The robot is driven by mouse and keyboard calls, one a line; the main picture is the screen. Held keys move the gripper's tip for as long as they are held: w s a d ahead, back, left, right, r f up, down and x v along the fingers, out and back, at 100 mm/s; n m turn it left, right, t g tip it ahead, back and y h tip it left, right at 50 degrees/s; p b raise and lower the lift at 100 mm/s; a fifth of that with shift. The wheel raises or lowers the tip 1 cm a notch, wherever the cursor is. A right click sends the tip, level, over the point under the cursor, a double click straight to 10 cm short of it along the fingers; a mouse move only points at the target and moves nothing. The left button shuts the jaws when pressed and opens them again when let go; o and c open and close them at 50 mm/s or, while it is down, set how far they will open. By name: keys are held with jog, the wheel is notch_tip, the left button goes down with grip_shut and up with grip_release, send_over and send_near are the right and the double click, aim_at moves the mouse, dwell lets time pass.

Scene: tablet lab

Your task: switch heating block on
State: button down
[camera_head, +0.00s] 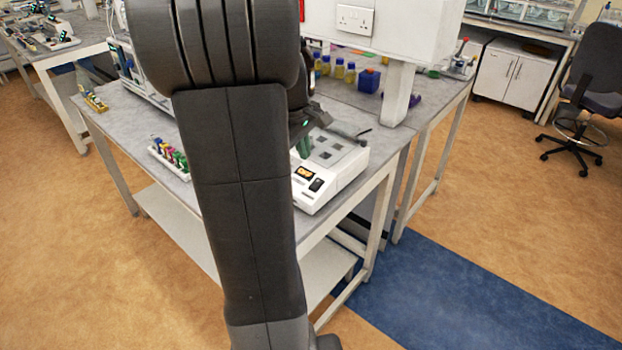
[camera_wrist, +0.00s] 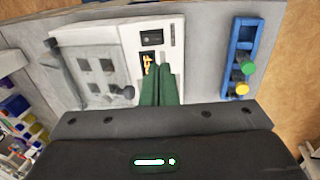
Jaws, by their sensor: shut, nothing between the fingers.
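The heating block (camera_head: 345,172) is a white box near the bench corner, with a grey top holding several square wells. On its front are a small display (camera_head: 304,172) with orange characters and a black rocker switch (camera_head: 316,185). In the wrist view the switch (camera_wrist: 151,37) lies just beyond my fingertips, and the display (camera_wrist: 147,60) is partly covered by them. My gripper (camera_wrist: 161,68) has green fingers, shut together and empty, over the panel. I cannot tell whether they touch it.
A blue rack (camera_wrist: 236,45) with green and yellow caps lies right of the block in the wrist view. A white rack of coloured items (camera_head: 168,157) stands on the bench in the head view. Yellow-and-blue bottles (camera_head: 338,69) stand behind. A white socket box (camera_head: 400,25) overhangs the bench.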

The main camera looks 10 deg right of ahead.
aim_at(312, 187)
jog(key=p+x, duration=0.1)
jog(key=x, duration=1)
jog(key=shift+d+f, duration=0.1)
jog(key=shift+f, duration=0.1)
jog(key=shift+f, duration=0.15)
jog(key=shift+f, duration=0.25)
jog(key=shift+r, duration=0.2)
jog(key=shift+p+v, duration=0.55)
jog(key=shift+v, duration=0.25)
jog(key=shift+w+d, duration=0.1)
jog(key=shift+w, duration=0.05)
